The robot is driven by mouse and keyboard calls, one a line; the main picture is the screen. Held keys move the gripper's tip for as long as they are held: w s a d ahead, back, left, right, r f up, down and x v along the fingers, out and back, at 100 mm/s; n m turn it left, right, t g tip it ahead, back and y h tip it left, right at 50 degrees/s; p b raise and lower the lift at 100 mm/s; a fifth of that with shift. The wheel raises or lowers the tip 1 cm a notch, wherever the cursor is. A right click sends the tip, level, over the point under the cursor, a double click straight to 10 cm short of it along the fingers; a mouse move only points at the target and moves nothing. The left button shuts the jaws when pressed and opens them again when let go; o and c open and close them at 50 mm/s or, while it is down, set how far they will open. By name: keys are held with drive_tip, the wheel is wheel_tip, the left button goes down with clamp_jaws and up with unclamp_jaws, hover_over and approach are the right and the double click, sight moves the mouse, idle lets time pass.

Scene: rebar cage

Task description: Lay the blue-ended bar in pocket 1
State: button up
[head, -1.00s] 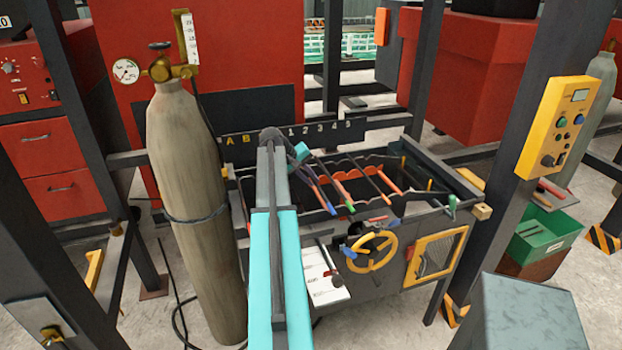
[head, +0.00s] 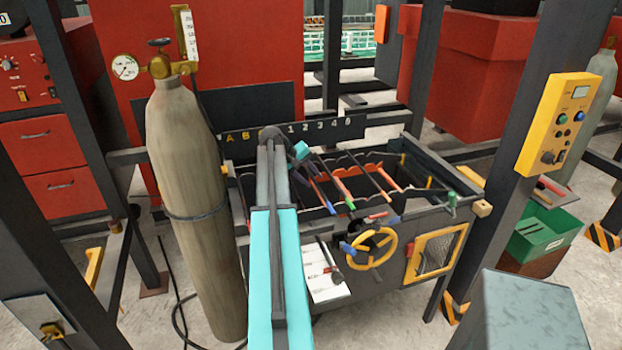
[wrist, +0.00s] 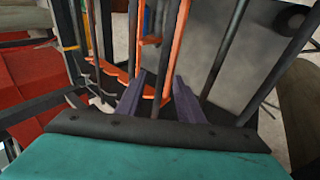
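Several dark bars lie across the dark tray (head: 420,215) of the bench. One bar has a blue-purple tip (head: 331,209) at the front left; it looks like the blue-ended bar. A green-tipped bar (head: 350,204) lies just right of it. The label 1 (head: 291,130) stands on the dark board behind; its pocket is mostly hidden by my arm. My gripper (wrist: 160,76) shows two purple-grey fingers spread apart in the wrist view, with an orange rod behind the gap. No bar is clearly held. In the head view my turquoise wrist is over the tray's left-back part, its fingers hard to make out.
A tall gas cylinder (head: 188,200) stands close left of my arm. A yellow handwheel (head: 370,248) and a white sheet (head: 323,272) are on the bench front. A dark post with a yellow control box (head: 557,125) stands at right.

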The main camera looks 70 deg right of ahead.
drive_tip(key=b+v, duration=0.4)
drive_tip(key=v, duration=0.9)
drive_tip(key=shift+r, duration=0.35)
drive_tip(key=shift+a, duration=0.15)
idle(0.6)
